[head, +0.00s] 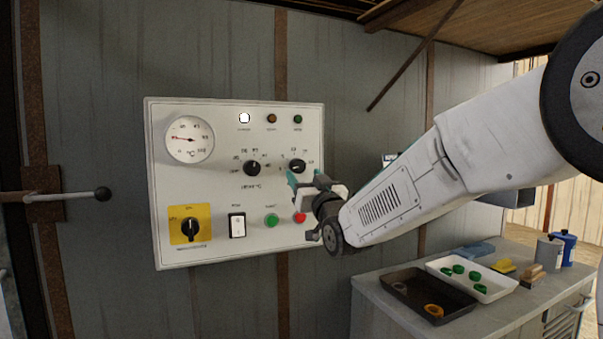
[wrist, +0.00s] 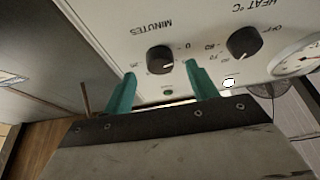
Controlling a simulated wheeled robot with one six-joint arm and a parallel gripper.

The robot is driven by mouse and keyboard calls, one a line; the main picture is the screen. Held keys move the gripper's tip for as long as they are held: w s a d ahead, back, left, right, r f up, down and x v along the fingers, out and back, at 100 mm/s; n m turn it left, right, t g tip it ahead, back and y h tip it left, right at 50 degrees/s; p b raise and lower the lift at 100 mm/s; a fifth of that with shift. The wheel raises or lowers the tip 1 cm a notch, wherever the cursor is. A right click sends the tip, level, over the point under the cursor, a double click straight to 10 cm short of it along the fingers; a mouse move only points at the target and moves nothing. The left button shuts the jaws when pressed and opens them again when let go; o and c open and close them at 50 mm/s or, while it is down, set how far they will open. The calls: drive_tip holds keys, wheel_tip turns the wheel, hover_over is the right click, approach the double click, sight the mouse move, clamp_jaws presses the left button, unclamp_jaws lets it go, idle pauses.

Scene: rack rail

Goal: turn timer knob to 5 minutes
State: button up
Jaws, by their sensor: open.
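The timer knob (head: 298,166) is a round black knob on the right of the white control panel (head: 180,262). In the wrist view the same knob (wrist: 160,59) sits under the label MINUTES, which appears upside down, with 0 and 25 readable near it. I cannot read its exact setting. My gripper (head: 305,177) is just in front of the panel at the knob. In the wrist view my gripper (wrist: 160,69) is open, its teal fingers on either side of the knob's near edge. No contact with the knob is clear.
The heat knob (head: 252,168) is left of the timer knob. Below are a red button (head: 300,217), a green button (head: 271,220), a white rocker switch (head: 237,225) and a yellow-backed rotary switch (head: 190,229). A bench (head: 375,291) with trays stands at lower right.

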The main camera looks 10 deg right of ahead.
sight(298, 169)
drive_tip(key=shift+x, duration=1.55)
drive_tip(key=c, duration=1)
drive_tip(key=shift+m, duration=0.4)
drive_tip(key=m+h, duration=0.1)
drive_tip(key=m, duration=0.1)
drive_tip(key=m+h, duration=0.1)
drive_tip(key=m, duration=0.1)
drive_tip(key=m+h, duration=0.1)
drive_tip(key=m, duration=0.1)
drive_tip(key=shift+a, duration=0.25)
drive_tip(key=shift+a+r+m+g+h, duration=0.15)
drive_tip(key=shift+m+h, duration=0.65)
drive_tip(key=shift+m, duration=0.55)
drive_tip(key=shift+f+m+g+h, duration=0.15)
drive_tip(key=shift+m+h, duration=0.65)
drive_tip(key=shift+m, duration=0.55)
drive_tip(key=shift+r+m, duration=0.1)
drive_tip(key=shift+m, duration=0.2)
